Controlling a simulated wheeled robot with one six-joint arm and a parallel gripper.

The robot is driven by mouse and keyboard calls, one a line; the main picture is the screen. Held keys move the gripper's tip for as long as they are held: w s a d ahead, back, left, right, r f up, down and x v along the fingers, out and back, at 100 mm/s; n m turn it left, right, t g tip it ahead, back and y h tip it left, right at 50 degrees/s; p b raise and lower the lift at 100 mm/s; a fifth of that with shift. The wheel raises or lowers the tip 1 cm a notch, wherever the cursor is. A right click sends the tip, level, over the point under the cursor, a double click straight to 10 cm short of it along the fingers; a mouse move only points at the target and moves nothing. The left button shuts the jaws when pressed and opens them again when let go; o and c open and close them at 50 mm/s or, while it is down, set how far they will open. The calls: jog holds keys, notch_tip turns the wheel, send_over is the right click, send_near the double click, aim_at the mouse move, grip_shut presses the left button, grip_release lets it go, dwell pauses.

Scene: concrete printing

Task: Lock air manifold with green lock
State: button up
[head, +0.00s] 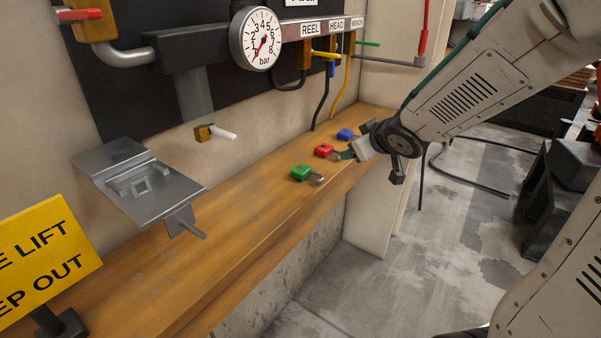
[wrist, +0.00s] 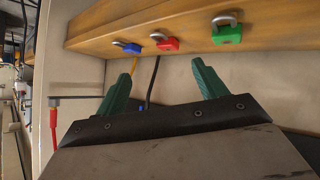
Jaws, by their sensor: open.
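The green lock (head: 302,172) lies on the wooden shelf, its shackle pointing right; in the wrist view it is at the upper right (wrist: 228,36). The grey air manifold (head: 190,50) is on the wall above, with a round pressure gauge (head: 259,40) and REEL, HEAD and BENCH labels. My gripper (head: 347,155) is at the shelf's right part, near the red lock and to the right of the green lock. In the wrist view its green fingers (wrist: 166,62) are spread apart with nothing between them.
A red lock (head: 323,150) and a blue lock (head: 345,134) lie farther along the shelf (head: 225,240). A metal bracket (head: 140,182) and a yellow sign (head: 45,255) stand at left. Hoses (head: 344,90) hang below the manifold. The shelf's front middle is clear.

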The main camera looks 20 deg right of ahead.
aim_at(303, 169)
jog(key=w+a+f+n+y, duration=0.1)
jog(key=w+a+f+y, duration=0.1)
jog(key=a+f+y, duration=0.1)
jog(key=w+a+f+n+y, duration=0.1)
jog(key=w+a+f+y, duration=0.1)
jog(key=w+a+f, duration=0.1)
jog(key=w+a+f+n+y, duration=0.1)
jog(key=w+a+f+y, duration=0.2)
jog(key=a, duration=0.2)
jog(key=shift+w+a+f+n+y, duration=0.1)
jog(key=shift+f+n+y, duration=0.05)
jog(key=shift+n+y, duration=0.2)
jog(key=c, duration=1.2)
